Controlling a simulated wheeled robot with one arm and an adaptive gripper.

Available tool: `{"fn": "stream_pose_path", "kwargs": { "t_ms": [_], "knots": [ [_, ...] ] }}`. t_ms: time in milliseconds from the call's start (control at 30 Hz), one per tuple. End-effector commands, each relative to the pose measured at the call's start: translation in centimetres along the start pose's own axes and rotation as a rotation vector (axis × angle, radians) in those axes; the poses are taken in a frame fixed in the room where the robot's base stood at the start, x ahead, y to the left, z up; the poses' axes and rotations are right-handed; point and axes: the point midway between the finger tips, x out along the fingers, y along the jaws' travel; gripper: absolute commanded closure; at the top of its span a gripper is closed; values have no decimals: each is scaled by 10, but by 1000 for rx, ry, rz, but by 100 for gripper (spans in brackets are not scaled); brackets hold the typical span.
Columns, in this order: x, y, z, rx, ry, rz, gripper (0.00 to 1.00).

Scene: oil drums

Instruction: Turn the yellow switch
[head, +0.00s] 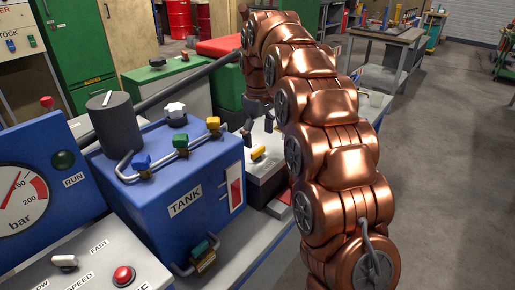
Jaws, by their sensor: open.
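A yellow switch (258,152) sits on top of a light grey box behind the blue tank, near the picture's middle. My gripper (259,124) is small and dark in this view, just above and behind the switch in the picture. Its fingers are apart with nothing visible between them. I cannot tell how far it is from the switch. My copper-coloured arm hides the area to the right of the box.
The blue tank (188,185) carries pipes with blue, green and yellow valve handles (213,123). A pressure gauge (22,198) and a white panel with a red button (123,275) stand at the left. Grey floor (430,200) lies clear at the right.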

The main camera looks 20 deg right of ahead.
Motion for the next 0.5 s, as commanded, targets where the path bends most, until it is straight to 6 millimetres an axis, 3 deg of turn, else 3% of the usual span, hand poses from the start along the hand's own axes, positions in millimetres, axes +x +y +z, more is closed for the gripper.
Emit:
{"fn": "stream_pose_path", "kwargs": {
  "t_ms": [300, 500],
  "knots": [
    [34, -1, 0, -2, -2, -1, 12],
    [44, -1, -1, -2, 0, 0, 12]
  ]
}}
